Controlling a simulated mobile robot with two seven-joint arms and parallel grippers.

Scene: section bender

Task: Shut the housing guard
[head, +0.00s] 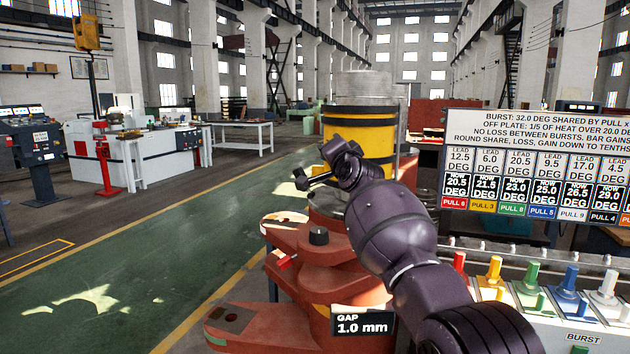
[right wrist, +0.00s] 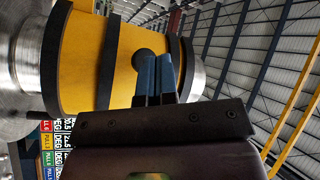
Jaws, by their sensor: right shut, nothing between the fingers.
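The housing guard (head: 365,123) is a yellow curved cover with black bands, around a grey metal cylinder (head: 364,84) on the orange-red machine. In the right wrist view the yellow guard (right wrist: 78,60) fills the left and middle, with a dark round knob (right wrist: 143,57) on it. My right gripper (head: 299,181) is in front of the guard's lower left part. Its fingers (right wrist: 154,58) are together and empty, close to the knob; I cannot tell whether they touch it. My arm hides the guard's lower part. I cannot tell how far the guard is closed. My left gripper is out of view.
The orange-red machine base (head: 268,330) carries a gap display (head: 362,323) reading 1.0 mm. At the right stand a sign board (head: 535,128) and a panel of coloured levers (head: 535,280). The green floor (head: 130,265) at the left is clear.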

